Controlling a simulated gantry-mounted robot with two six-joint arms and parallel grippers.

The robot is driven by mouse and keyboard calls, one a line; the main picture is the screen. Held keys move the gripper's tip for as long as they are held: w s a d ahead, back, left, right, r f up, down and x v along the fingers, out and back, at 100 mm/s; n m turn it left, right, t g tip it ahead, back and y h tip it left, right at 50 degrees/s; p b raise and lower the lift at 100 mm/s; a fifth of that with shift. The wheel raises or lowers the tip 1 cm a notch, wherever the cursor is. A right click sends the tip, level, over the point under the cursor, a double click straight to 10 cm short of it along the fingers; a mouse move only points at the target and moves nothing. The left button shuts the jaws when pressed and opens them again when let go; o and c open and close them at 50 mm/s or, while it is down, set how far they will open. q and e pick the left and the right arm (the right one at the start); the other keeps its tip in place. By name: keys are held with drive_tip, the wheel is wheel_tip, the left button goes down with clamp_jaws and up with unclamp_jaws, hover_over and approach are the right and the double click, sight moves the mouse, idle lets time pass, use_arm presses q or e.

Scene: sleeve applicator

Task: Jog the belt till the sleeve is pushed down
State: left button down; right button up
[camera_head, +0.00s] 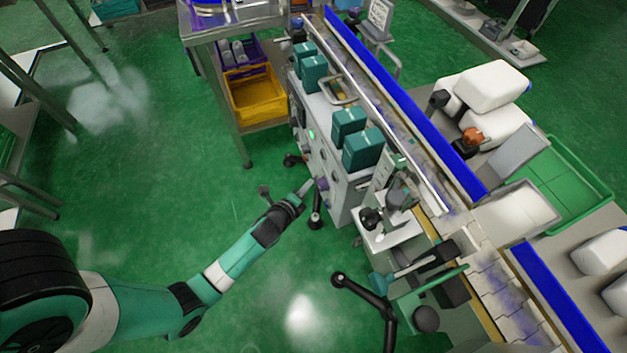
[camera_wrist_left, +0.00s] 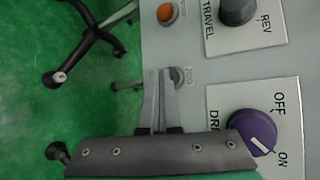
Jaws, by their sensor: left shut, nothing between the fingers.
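My left gripper (camera_head: 307,186) is shut and empty, with its fingertips at the front of the grey machine cabinet (camera_head: 340,190). In the left wrist view its closed fingers (camera_wrist_left: 160,78) point at the panel, beside a small grey round button (camera_wrist_left: 178,77) with a small label. I cannot tell whether they touch it. A purple DRIVE knob (camera_wrist_left: 251,131) has its white mark toward ON. A dark TRAVEL knob (camera_wrist_left: 237,10) is above. The belt (camera_head: 405,130) runs behind the cabinet between rails. I cannot make out the sleeve. My right gripper is not in view.
An orange button (camera_wrist_left: 167,12) sits above the grey one. Teal boxes (camera_head: 363,149) stand on the cabinet top. Black jointed legs (camera_head: 316,212) stick out near my left gripper. A yellow crate (camera_head: 256,97) sits on a shelf. Green floor at left is open.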

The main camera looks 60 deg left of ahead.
use_arm(q)
drive_tip(key=shift+s+a+p, duration=0.1)
drive_tip(key=shift+s+p, duration=0.45)
drive_tip(key=shift+s, duration=0.2)
drive_tip(key=s+p, duration=0.4)
drive_tip(key=s, duration=0.1)
drive_tip(key=shift+a+p, duration=0.35)
drive_tip(key=shift+p, duration=0.05)
idle(3.2)
